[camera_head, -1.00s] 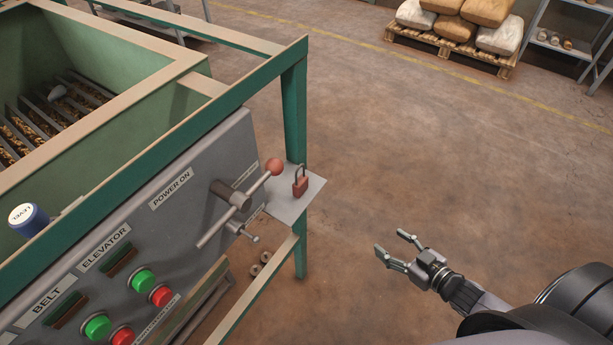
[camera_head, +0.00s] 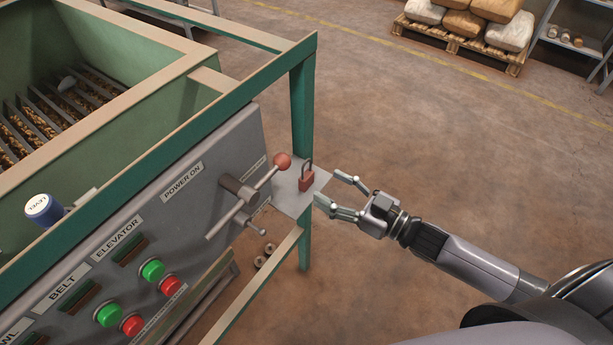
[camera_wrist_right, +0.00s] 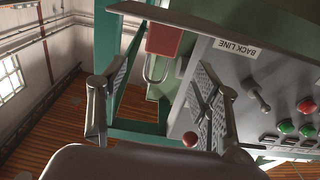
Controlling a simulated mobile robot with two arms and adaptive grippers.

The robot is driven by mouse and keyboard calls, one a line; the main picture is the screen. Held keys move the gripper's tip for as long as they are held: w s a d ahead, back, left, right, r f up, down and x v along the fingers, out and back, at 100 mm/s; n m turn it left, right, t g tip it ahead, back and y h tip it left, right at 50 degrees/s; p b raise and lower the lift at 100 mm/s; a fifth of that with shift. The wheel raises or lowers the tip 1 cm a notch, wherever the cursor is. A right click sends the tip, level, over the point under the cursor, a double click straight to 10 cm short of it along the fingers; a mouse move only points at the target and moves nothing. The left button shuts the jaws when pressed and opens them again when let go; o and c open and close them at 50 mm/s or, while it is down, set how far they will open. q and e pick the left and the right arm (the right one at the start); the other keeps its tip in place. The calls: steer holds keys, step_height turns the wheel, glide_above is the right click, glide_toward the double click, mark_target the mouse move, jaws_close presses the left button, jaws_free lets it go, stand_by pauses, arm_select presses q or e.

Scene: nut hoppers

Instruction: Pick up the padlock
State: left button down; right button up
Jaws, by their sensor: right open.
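The red padlock (camera_head: 306,181) stands upright on a small grey shelf (camera_head: 288,200) at the right end of the control panel, its shackle upward. My right gripper (camera_head: 327,193) is open, just to the right of the padlock, with its fingers pointing at it and apart from it. In the right wrist view the padlock (camera_wrist_right: 163,40) appears upside down, ahead of and between the two open fingers (camera_wrist_right: 160,108). My left gripper is not in view.
A lever with a red ball (camera_head: 282,161) sticks out of the panel close to the padlock. A green frame post (camera_head: 302,110) rises behind the shelf. Green and red buttons (camera_head: 152,270) are lower left. The floor to the right is clear up to a pallet of sacks (camera_head: 460,45).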

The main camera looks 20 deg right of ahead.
mark_target(310, 177)
steer(key=p+x, duration=0.1)
steer(key=x, duration=0.6)
steer(key=shift+w+a+f, duration=0.15)
steer(key=shift+w+f, duration=0.05)
steer(key=shift+w, duration=0.05)
steer(key=c, duration=1.3)
